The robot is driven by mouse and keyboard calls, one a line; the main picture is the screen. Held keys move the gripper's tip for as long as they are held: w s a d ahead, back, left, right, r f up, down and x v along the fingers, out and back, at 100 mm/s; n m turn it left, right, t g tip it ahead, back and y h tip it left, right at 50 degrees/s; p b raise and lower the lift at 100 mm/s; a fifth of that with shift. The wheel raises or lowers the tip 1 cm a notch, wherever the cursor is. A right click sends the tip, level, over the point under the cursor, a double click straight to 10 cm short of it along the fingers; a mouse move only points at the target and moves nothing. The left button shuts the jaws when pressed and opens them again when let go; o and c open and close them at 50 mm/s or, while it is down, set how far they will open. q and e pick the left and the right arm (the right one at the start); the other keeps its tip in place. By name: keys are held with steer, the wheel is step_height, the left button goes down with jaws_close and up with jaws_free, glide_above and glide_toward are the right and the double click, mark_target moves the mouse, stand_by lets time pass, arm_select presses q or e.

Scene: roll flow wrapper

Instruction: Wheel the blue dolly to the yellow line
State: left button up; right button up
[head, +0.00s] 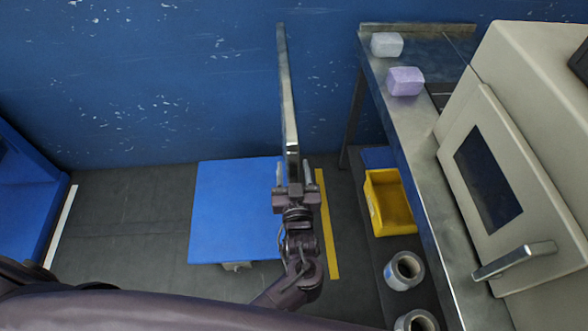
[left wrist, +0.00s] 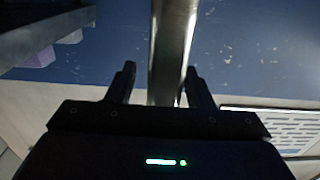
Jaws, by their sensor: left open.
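The blue dolly (head: 230,210) stands on the dark floor, its flat deck level and a caster showing under its front edge. Its upright metal handle (head: 287,90) rises near the deck's right side. The yellow line (head: 327,225) runs on the floor just right of the dolly; my gripper and arm hide part of the deck's right edge. My left gripper (head: 294,180) is at the handle. In the left wrist view the handle (left wrist: 172,50) passes between the open fingers (left wrist: 160,88), which are not closed on it. My right gripper is not in view.
A steel bench (head: 420,150) with white and purple blocks and a beige machine (head: 510,150) stands at the right. Below are a yellow bin (head: 388,205) and rolls (head: 404,270). A blue wall (head: 180,80) closes the back. Bare floor (head: 130,220) lies left, bounded by a white line (head: 62,225).

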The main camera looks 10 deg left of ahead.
arm_select(q)
steer(key=shift+s, duration=0.25)
steer(key=v, duration=0.7)
steer(key=shift+b, duration=0.3)
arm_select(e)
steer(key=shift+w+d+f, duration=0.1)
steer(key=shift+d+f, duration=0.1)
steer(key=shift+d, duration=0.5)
arm_select(q)
steer(key=shift+s+d, duration=0.1)
steer(key=shift+s, duration=0.05)
